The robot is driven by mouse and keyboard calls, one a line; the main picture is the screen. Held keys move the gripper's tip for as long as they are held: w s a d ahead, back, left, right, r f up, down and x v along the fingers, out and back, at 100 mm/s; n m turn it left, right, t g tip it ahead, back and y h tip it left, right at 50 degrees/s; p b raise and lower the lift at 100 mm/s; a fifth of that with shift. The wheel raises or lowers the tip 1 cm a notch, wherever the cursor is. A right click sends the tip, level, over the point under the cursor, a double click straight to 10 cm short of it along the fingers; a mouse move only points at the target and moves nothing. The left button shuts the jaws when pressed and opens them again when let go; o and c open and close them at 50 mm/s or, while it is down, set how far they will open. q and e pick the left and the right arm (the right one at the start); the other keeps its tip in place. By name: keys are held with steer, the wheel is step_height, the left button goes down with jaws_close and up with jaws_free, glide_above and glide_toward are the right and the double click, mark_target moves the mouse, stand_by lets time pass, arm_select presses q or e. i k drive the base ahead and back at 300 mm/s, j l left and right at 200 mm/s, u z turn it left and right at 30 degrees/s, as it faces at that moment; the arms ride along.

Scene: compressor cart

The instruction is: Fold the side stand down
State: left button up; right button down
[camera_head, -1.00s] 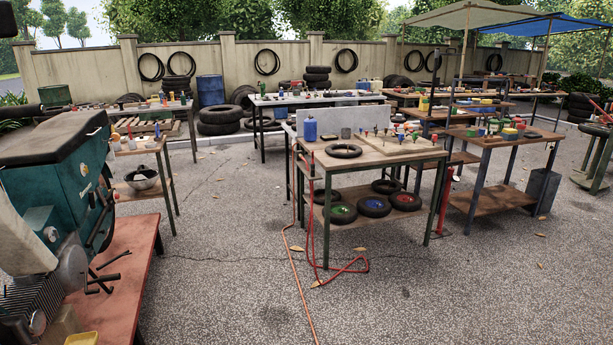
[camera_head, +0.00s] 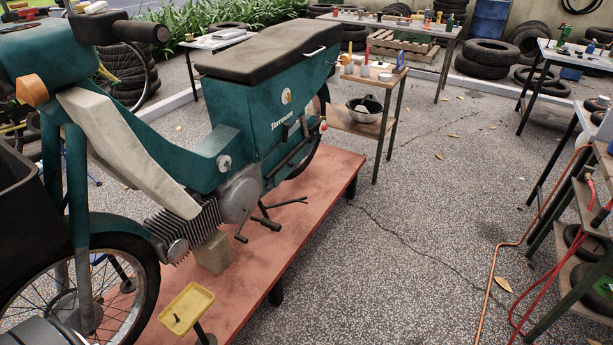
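A teal moped (camera_head: 250,115) with a dark seat stands upright on a low red platform (camera_head: 320,190), its front wheel (camera_head: 100,280) at lower left. Black levers (camera_head: 268,217) stick out low on its near side, beside the grey engine case (camera_head: 240,195). A dark bar (camera_head: 290,153) slants along the lower body behind them. I cannot tell which of these parts is the side stand. A block (camera_head: 213,253) sits under the finned engine.
A yellow tray (camera_head: 187,303) on a post stands close in front of the moped. Paved ground right of the platform is open. A small table with a bowl (camera_head: 365,108) stands behind.

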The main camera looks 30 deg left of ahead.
mark_target(300, 199)
steer(key=i+l+u, duration=0.15)
steer(key=i+u, duration=0.3)
steer(key=i+l+u, duration=0.3)
steer(key=i+u, duration=0.2)
steer(key=i+l+u, duration=0.65)
steer(key=l+u, duration=0.25)
steer(key=i+l+u, duration=0.3)
steer(key=l, duration=0.35)
steer(key=i+l+u, duration=0.25)
steer(key=l, duration=1.15)
